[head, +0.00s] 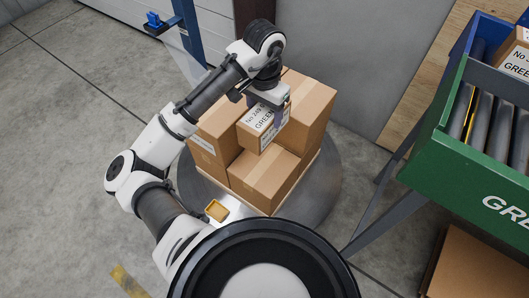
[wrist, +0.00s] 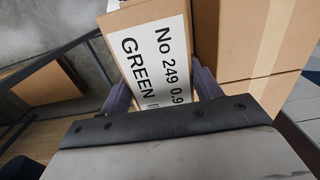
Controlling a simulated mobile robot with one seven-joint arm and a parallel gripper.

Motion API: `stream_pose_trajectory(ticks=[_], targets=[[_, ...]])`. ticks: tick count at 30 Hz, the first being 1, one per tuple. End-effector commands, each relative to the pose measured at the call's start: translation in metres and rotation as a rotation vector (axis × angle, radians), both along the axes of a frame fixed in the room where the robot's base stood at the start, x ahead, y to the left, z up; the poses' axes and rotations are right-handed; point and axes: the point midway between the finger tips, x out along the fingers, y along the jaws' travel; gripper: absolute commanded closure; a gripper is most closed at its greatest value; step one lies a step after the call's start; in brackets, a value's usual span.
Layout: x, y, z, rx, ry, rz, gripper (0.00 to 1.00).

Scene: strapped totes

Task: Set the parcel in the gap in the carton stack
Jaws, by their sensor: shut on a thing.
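The parcel (head: 250,139) is a brown box with a white label reading "No 249" and "GREEN". My gripper (head: 276,110) is shut on it from above, and in the wrist view the two fingers flank the parcel (wrist: 120,22). The carton stack has a left carton (head: 214,133), a taller right carton (head: 309,107) and a lower front carton (head: 265,178). The parcel is between the left and right cartons, behind and above the front one. I cannot tell whether it rests on anything. The gap is mostly hidden by the parcel and my gripper.
A green-sided roller conveyor (head: 470,165) stands at right, bearing another labelled box (head: 514,50). A blue post (head: 190,35) and grey wall are behind.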

Motion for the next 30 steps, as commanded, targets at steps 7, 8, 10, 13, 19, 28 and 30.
stream_pose_trajectory(ticks=[7,8,10,13,19,28,30], targets=[[-0.001,-0.001,-0.063,-0.005,0.004,0.003,0.91],[-0.001,-0.001,-0.071,-0.005,0.004,0.003,0.91],[0.0,-0.001,-0.087,-0.005,0.002,0.004,0.91],[0.0,0.0,-0.107,-0.003,0.002,0.004,0.91],[0.0,0.0,-0.128,0.0,-0.001,0.002,0.91],[0.0,0.001,-0.151,0.001,0.001,0.004,0.91],[0.0,0.0,-0.161,0.0,0.0,0.004,0.91]])
